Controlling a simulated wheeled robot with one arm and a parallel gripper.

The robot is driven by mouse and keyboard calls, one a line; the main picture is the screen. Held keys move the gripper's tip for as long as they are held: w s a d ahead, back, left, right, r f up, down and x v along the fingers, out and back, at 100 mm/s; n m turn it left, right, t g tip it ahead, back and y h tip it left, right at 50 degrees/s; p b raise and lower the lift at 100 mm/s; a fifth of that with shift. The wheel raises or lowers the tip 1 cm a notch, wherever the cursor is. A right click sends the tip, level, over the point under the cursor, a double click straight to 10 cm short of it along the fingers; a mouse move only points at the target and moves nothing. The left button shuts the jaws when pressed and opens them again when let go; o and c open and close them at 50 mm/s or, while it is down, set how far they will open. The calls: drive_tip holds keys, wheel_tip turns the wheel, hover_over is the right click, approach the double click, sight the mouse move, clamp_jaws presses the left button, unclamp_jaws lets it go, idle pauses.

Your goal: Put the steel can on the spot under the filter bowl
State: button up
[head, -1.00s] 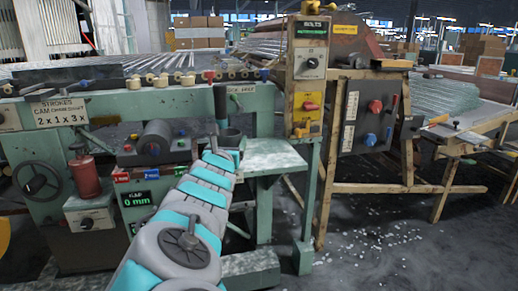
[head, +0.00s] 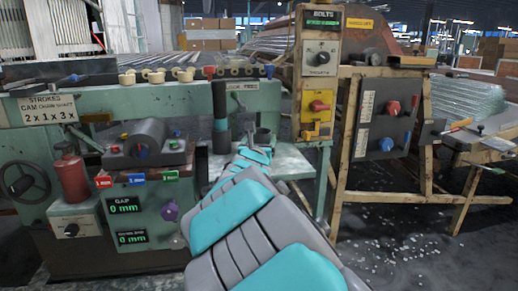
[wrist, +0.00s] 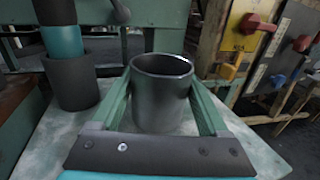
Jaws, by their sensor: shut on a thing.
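The steel can (wrist: 162,98) is a dark grey, open-topped cylinder, standing upright between the green fingers of my gripper (wrist: 160,76) in the wrist view. My gripper is shut on it, above a pale worn shelf (wrist: 108,150); I cannot tell if its base touches the shelf. In the head view the can (head: 262,138) shows just beyond my arm. The likely filter bowl (wrist: 70,82) is a dark cup below a teal band, left of the can and apart from it. In the head view it hangs on a dark column (head: 220,112). The spot under it is hidden.
A wooden frame with a yellow switch panel (head: 319,105) stands right of the shelf. The green machine with a red cylinder (head: 68,178) and gap displays (head: 124,206) fills the left. The shelf's right side is bare.

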drive_tip(key=shift+f, duration=0.5)
drive_tip(key=shift+f+b, duration=0.15)
drive_tip(key=shift+b, duration=0.15)
drive_tip(key=o, duration=1.4)
drive_tip(key=shift+c, duration=0.2)
